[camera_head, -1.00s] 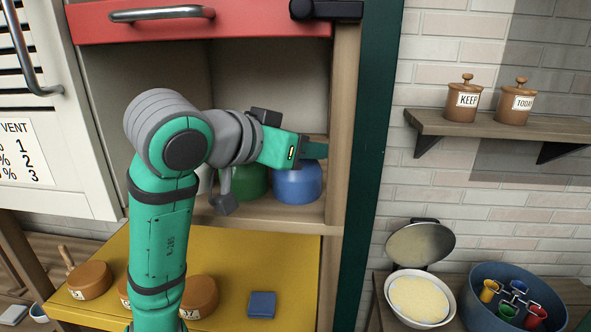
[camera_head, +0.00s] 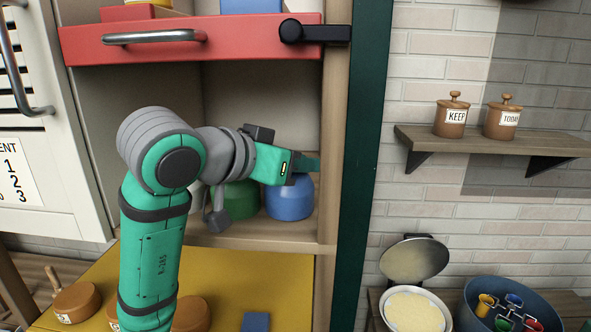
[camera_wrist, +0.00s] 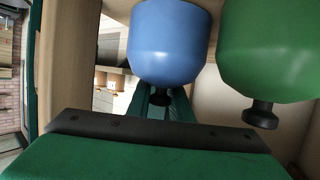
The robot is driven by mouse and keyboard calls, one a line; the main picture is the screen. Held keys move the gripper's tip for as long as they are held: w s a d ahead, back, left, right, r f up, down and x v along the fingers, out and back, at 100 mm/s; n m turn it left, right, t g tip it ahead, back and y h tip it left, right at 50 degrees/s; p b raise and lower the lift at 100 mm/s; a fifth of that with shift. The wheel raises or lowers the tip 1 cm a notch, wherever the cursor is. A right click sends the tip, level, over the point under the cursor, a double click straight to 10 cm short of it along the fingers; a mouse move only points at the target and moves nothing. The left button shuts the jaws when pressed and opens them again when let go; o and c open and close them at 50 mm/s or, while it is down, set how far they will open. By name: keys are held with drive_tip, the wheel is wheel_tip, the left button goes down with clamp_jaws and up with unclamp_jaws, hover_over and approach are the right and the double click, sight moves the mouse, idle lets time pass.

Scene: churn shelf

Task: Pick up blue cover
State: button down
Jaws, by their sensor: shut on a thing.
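The blue cover (camera_head: 289,202) is a rounded dome standing on the cupboard shelf. It also shows in the wrist view (camera_wrist: 168,45), where its black knob (camera_wrist: 159,99) lies between my green fingers. My gripper (camera_head: 305,166) is at the top of the blue cover, shut on its knob. The cover appears to rest on the shelf; I see no clear gap under it. Its upper part is hidden behind my gripper in the head view.
A green cover (camera_head: 240,202) stands close at the left of the blue one, and also shows in the wrist view (camera_wrist: 267,50). The cupboard's right post (camera_head: 332,150) is near my gripper. A red drawer (camera_head: 240,40) overhangs the shelf. A yellow surface (camera_head: 225,275) lies below.

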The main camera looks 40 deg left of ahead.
wheel_tip(320, 180, up, 6)
drive_tip(key=shift+r, duration=0.1)
drive_tip(key=s, duration=1.7)
drive_tip(key=shift+s+a+r, duration=0.15)
drive_tip(key=shift+s+a, duration=0.2)
drive_tip(key=shift+s, duration=0.05)
